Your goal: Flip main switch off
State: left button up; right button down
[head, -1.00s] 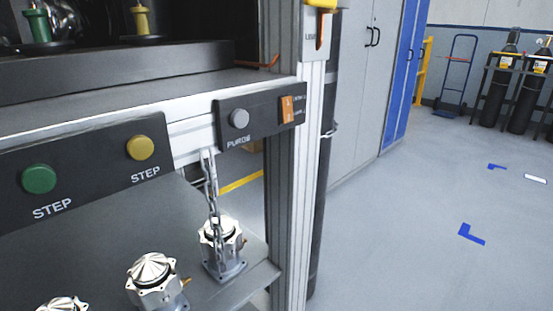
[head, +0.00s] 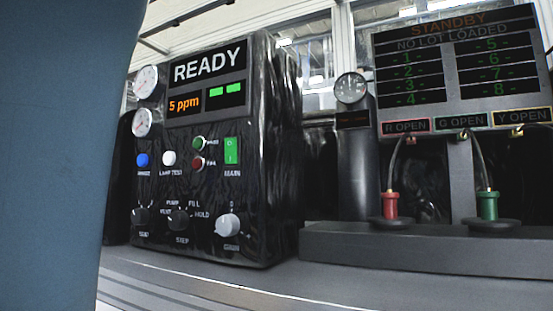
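The main switch (head: 232,150) is a green rocker above the label MAIN, on the right part of the black control box (head: 215,190) in the head view. Its rocker position is too small to tell. The box's display (head: 208,68) reads READY, with 5 ppm in orange and two green bars below. Neither gripper is in view.
A blue-grey surface (head: 60,150) fills the left edge, close to the camera. Gauges (head: 145,80) sit left of the display. Knobs (head: 228,225) lie below the switch. Right stand a STANDBY panel (head: 455,65), a red fitting (head: 390,204) and a green fitting (head: 488,205).

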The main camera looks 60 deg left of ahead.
aim_at(230, 151)
jog(key=u, duration=2.15)
jog(key=k+j+u, duration=0.15)
jog(key=i+j, duration=0.05)
jog(key=j, duration=0.05)
